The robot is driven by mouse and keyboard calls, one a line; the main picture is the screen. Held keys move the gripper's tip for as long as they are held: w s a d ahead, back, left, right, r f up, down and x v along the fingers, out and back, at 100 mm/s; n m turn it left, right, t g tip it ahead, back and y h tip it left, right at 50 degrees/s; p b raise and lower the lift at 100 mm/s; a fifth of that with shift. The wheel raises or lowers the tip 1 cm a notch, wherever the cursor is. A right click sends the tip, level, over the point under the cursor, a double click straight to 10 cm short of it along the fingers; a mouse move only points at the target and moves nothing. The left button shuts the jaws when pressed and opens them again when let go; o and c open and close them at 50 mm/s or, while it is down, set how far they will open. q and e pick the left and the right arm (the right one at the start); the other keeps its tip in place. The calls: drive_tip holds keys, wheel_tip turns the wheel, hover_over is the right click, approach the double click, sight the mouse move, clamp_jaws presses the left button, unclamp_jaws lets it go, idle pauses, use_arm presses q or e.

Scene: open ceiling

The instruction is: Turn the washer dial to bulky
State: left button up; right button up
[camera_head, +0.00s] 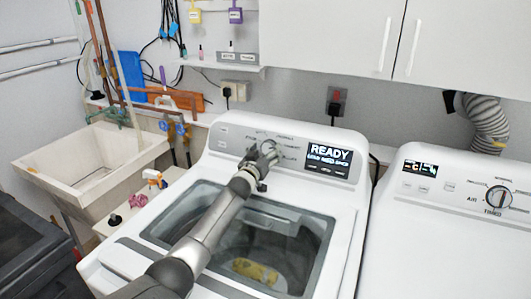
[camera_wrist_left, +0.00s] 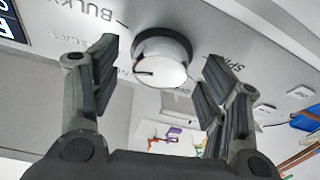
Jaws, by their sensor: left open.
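The washer (camera_head: 225,130) is a white top-loader with a slanted rear panel and a display reading READY (camera_head: 329,158). Its round silver dial (camera_wrist_left: 160,62) shows in the wrist view, with a dark rim and a small dark mark on its face. In the head view my gripper partly hides the dial.
Beneath my left arm, the washer's lid window shows a yellowish item (camera_head: 255,271). A second white machine (camera_head: 440,225) with its own dial (camera_head: 498,197) stands right. A utility sink (camera_head: 90,165) is left, and white cabinets (camera_head: 335,35) hang above.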

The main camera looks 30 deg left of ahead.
use_arm(q)
drive_tip(key=c, duration=1)
drive_tip(key=shift+m, duration=0.4)
drive_tip(key=m+h, duration=0.1)
drive_tip(key=m, duration=0.1)
drive_tip(key=m+h, duration=0.1)
drive_tip(key=m, duration=0.1)
drive_tip(key=m+p, duration=0.1)
drive_tip(key=m, duration=0.1)
drive_tip(key=shift+a+h, duration=0.3)
drive_tip(key=shift+h, duration=0.1)
drive_tip(key=shift+m+g+h+p, duration=0.3)
drive_tip(key=shift+m+h, duration=0.6)
drive_tip(key=shift+m, duration=1.4)
drive_tip(key=o, duration=1)
